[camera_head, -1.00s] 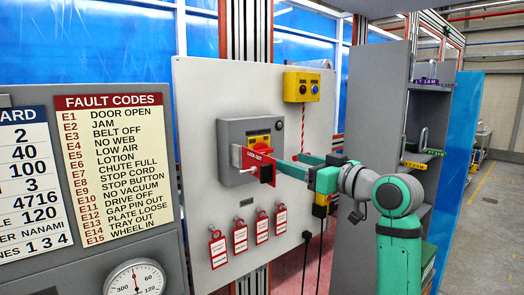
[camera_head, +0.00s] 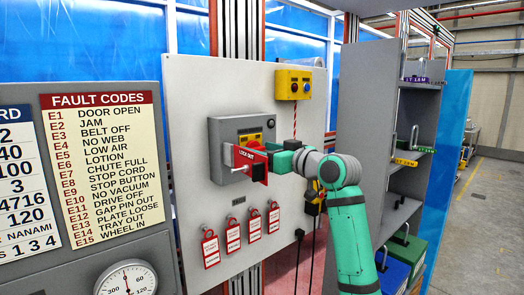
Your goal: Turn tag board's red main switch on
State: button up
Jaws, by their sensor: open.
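The tag board (camera_head: 190,120) is a pale grey panel. A grey switch box (camera_head: 221,140) is mounted on it, with a yellow plate (camera_head: 244,138) on its front. A red plate lettered LOCK OUT (camera_head: 249,158) stands out in front of the box and covers much of its face. The red main switch handle cannot be told apart from this red plate. My green gripper (camera_head: 276,157) is at the right of the red plate, close to it. The fingertips are partly hidden by the plate and hand, so I cannot tell whether they touch it. The gripper is open.
Several red-and-white tags (camera_head: 232,236) hang below the box. A yellow button box (camera_head: 293,84) is at upper right, with a red cord below. A grey shelf unit (camera_head: 363,100) stands right of the board. A fault codes sign (camera_head: 104,155) and gauge (camera_head: 127,279) are at left.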

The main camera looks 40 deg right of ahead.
jog(key=shift+w+a, duration=0.15)
jog(key=shift+c, duration=0.3)
jog(key=c, duration=1)
